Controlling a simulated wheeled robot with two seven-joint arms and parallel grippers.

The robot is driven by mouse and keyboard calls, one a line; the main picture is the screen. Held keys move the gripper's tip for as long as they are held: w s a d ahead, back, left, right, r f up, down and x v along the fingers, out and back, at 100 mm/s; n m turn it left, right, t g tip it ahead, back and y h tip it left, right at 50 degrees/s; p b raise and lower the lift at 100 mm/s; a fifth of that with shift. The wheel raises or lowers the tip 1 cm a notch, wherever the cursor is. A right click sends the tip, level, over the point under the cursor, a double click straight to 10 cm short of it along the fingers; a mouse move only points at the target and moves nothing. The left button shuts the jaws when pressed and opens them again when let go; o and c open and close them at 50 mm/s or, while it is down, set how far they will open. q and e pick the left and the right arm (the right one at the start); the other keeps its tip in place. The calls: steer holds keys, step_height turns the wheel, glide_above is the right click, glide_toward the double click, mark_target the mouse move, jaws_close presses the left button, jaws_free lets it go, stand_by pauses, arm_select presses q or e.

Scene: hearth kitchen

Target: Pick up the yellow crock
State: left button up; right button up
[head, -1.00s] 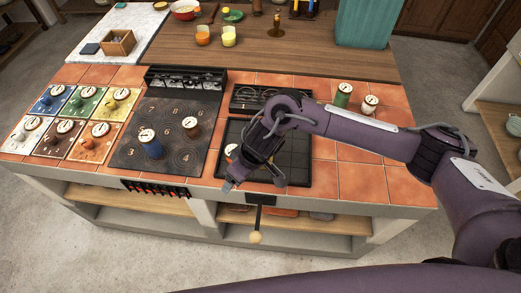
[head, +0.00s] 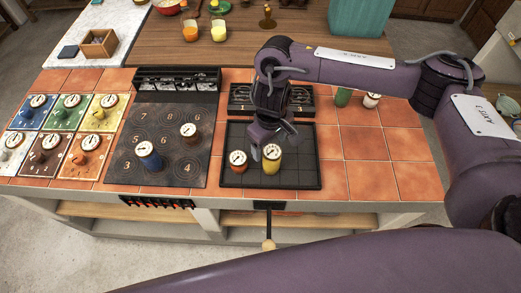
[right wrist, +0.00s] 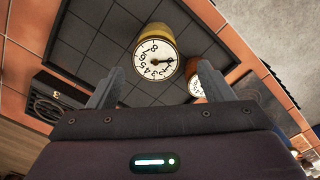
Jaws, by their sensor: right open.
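The yellow crock (head: 271,160) stands upright on the dark gridded tray (head: 303,174), with a white dial on its lid. It also shows in the right wrist view (right wrist: 156,38), ahead of the fingertips. My right gripper (head: 272,143) is just behind and above the crock in the head view. In the right wrist view its two fingers (right wrist: 155,82) are apart with nothing between them. I cannot tell from the frames how near the fingers are to the crock. My left gripper is not in view.
An orange crock (head: 237,162) stands close to the left of the yellow one. A blue crock (head: 149,156) and a brown crock (head: 189,131) stand on the numbered plate (head: 125,170). Green (head: 343,96) and white (head: 371,100) crocks stand at the back right.

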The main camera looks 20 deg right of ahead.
mark_target(273, 152)
steer(key=shift+s+d+f, duration=0.15)
steer(key=shift+s+f, duration=0.1)
steer(key=shift+f, duration=0.45)
steer(key=f, duration=0.2)
steer(key=b, duration=0.1)
steer(key=shift+s+d+f, duration=0.25)
steer(key=shift+f, duration=0.15)
steer(key=shift+w+f, duration=0.2)
steer(key=shift+f, duration=1.45)
steer(key=c, duration=0.4)
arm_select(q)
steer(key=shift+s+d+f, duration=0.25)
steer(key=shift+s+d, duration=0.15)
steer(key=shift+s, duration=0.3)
arm_select(e)
steer(key=c, duration=0.9)
